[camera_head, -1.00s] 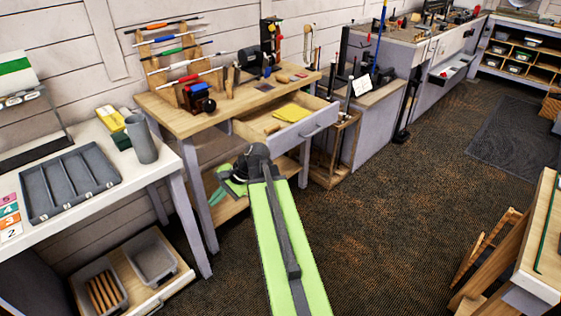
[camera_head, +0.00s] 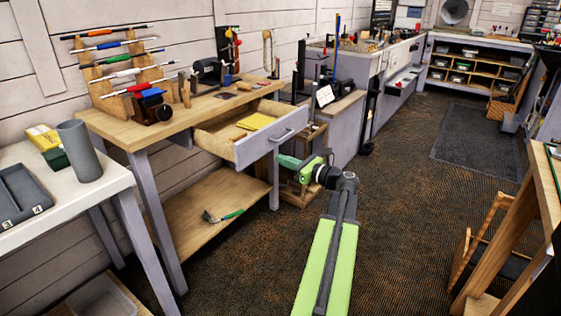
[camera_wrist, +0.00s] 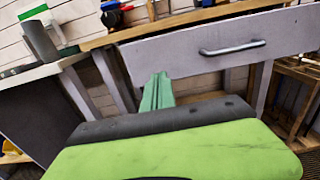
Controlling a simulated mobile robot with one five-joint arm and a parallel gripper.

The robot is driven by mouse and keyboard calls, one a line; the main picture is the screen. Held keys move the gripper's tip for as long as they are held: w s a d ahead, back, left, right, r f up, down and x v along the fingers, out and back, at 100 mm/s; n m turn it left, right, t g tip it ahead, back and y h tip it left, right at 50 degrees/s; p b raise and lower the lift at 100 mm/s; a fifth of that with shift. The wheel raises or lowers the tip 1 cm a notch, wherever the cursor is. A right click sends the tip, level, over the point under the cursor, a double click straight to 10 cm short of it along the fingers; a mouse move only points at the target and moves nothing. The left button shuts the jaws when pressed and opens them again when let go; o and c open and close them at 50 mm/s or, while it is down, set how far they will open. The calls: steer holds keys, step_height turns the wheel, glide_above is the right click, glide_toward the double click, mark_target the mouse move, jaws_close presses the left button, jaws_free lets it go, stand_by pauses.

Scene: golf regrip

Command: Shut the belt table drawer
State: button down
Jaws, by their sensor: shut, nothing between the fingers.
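The belt table drawer (camera_head: 262,146) stands pulled out from under the wooden table top (camera_head: 158,112). It has a grey front with a bar handle and holds a yellow cloth-like item (camera_head: 256,121). In the wrist view the drawer front (camera_wrist: 175,58) faces me, with its handle (camera_wrist: 232,48) right of centre. My gripper (camera_head: 284,161) is shut and empty. In the head view it appears close below the right part of the drawer front. In the wrist view its green fingers (camera_wrist: 158,92) point toward the lower left part of the front; I cannot tell whether they touch.
A hammer-like tool (camera_head: 222,215) lies on the table's lower shelf. A white table (camera_head: 100,190) with a grey cup (camera_head: 79,150) stands at the left. A wooden rack (camera_head: 305,180) is right of the drawer. Open floor (camera_head: 400,220) lies at the right.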

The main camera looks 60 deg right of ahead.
mark_target(254, 148)
steer(key=w, duration=1)
steer(key=shift+w, duration=0.3)
steer(key=shift+d, duration=0.15)
